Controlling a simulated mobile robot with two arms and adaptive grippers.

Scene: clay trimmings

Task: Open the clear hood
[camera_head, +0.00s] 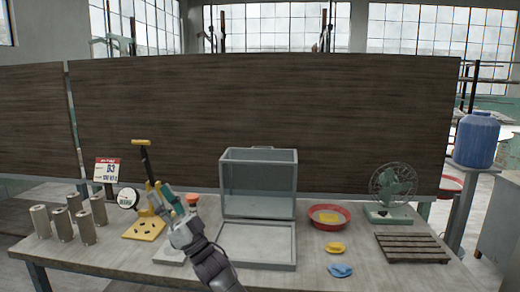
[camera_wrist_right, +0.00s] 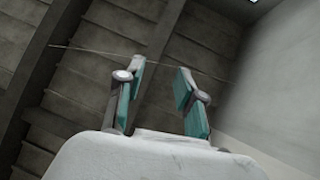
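The clear hood (camera_head: 258,183), a see-through box with a grey frame and a small handle on top, stands raised at the back of its flat grey base (camera_head: 258,266). The base lies uncovered in front of it. My right gripper (camera_head: 164,197) is left of the hood, over the table and apart from it, pointing up and left. In the right wrist view its teal fingers (camera_wrist_right: 160,80) are spread with nothing between them. The hood is not in that view. My left gripper is not in view.
On the table (camera_head: 110,262), several grey cylinders (camera_head: 62,224) and a yellow-handled press (camera_head: 143,229) stand left. A red bowl (camera_head: 346,224), yellow and blue cloths (camera_head: 340,270), a green fan (camera_head: 392,190) and a slatted rack (camera_head: 412,248) are right.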

